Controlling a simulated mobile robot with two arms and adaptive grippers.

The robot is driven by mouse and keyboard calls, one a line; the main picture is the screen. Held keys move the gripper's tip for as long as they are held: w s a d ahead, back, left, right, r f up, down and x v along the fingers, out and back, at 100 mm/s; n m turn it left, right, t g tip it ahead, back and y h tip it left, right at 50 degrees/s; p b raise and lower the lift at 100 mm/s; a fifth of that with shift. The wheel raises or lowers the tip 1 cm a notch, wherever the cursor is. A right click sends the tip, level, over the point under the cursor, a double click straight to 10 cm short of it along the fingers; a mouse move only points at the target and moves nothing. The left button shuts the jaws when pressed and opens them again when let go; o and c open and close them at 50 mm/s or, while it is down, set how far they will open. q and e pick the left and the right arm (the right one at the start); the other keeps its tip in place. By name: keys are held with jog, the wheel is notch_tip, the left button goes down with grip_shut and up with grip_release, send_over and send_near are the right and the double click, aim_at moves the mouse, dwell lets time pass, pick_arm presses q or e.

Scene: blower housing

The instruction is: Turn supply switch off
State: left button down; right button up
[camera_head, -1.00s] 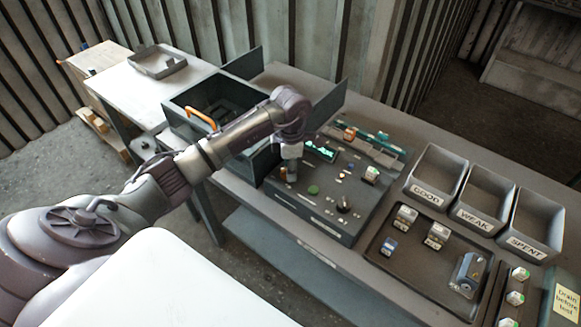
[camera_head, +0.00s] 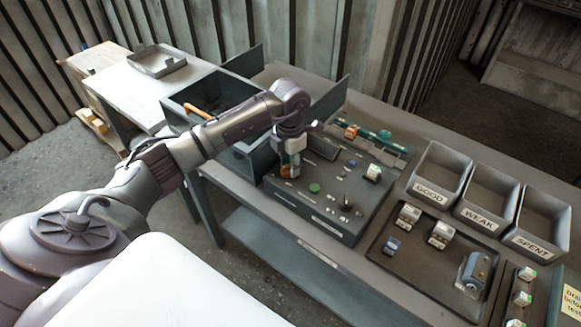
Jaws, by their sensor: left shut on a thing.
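The test panel (camera_head: 330,198) is a dark grey box on the bench with small controls on its sloping top. It carries a green button (camera_head: 314,188) and a dark knob (camera_head: 345,202). My left gripper (camera_head: 291,168) points down at the panel's left rear part and is shut on a small control there. This appears to be the supply switch, but the fingers hide it, so its position cannot be read. A small orange part (camera_head: 285,172) shows beside the fingers. My right gripper is not in view.
Bins marked GOOD (camera_head: 428,189), WEAK (camera_head: 477,220) and SPENT (camera_head: 525,244) stand at the right. A dark tray (camera_head: 405,265) in front holds several small blocks. An open drawer box (camera_head: 181,119) with an orange handle (camera_head: 197,111) lies left, behind my arm.

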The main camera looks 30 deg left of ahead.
pick_arm(q)
jog(key=n, duration=0.3)
jog(key=shift+a+b, duration=0.2)
jog(key=shift+b, duration=0.2)
jog(key=n, duration=0.3)
jog(key=shift+a+n+b, duration=0.15)
jog(key=shift+n+b, duration=0.15)
jog(key=shift+b, duration=0.1)
jog(key=n, duration=0.5)
jog(key=shift+a+n+b, duration=0.25)
jog(key=shift+n+b, duration=0.1)
jog(key=shift+n, duration=0.05)
jog(key=shift+r, duration=0.1)
jog(key=c, duration=0.8)
grip_release()
jog(key=shift+s, duration=0.1)
notch_tip(320, 180, up, 12)
jog(key=shift+f, duration=0.1)
